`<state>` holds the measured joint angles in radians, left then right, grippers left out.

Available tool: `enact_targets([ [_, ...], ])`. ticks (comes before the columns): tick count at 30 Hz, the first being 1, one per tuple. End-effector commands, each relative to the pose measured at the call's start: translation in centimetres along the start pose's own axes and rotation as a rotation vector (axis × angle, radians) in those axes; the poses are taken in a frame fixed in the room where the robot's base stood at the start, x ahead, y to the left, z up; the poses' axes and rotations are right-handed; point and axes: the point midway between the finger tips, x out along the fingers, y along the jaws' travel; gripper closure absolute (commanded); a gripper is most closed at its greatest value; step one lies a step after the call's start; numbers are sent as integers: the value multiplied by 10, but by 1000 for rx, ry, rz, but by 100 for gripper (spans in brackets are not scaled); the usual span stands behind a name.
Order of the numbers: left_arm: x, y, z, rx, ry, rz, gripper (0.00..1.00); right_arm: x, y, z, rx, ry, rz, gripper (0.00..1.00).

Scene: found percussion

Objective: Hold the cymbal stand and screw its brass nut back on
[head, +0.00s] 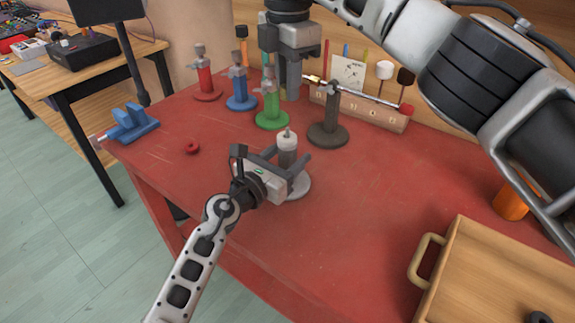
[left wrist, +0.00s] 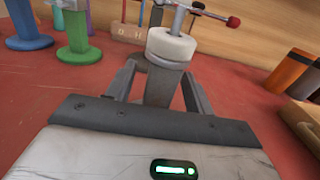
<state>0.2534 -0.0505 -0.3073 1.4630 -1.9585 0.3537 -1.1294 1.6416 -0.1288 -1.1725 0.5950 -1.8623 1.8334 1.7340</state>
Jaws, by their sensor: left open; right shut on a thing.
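The cymbal stand (head: 303,187) is grey, with a round base, a thick post and a pale cap with a short stud on top. It stands upright on the red table. My left gripper (head: 287,161) is open around its post, one finger on each side; the left wrist view shows gaps beside the post (left wrist: 160,87). My right gripper (head: 285,85) points down behind the stand, near the back of the table. It is shut, but what it grips is hidden.
Red (head: 204,80), blue (head: 240,90), green (head: 271,108) and dark (head: 328,125) stands are behind. A red-ended rod (head: 370,98) crosses by the dark one. A red ring (head: 192,148) and blue clamp (head: 133,122) lie left; a wooden tray (head: 450,250) is at right.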

Motion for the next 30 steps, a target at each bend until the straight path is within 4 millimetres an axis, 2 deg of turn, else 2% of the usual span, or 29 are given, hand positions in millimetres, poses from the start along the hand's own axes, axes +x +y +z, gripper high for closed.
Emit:
enact_targets([
  [6, 0, 0, 0, 0, 0, 0, 47, 0, 0, 0, 0, 0, 0, 98],
  [8, 0, 0, 0, 0, 0, 0, 61, 0, 0, 0, 0, 0, 0, 98],
  [12, 0, 0, 0, 0, 0, 0, 100, 0, 0, 0, 0, 0, 0, 98],
  [17, 0, 0, 0, 0, 0, 0, 100, 2, 0, 0, 0, 0, -1, 98],
  [27, 0, 0, 0, 0, 1, 0, 100, 47, -1, 0, 1, 2, -7, 98],
  [30, 0, 0, 0, 0, 1, 0, 100, 50, -1, 0, 0, 2, -4, 98],
])
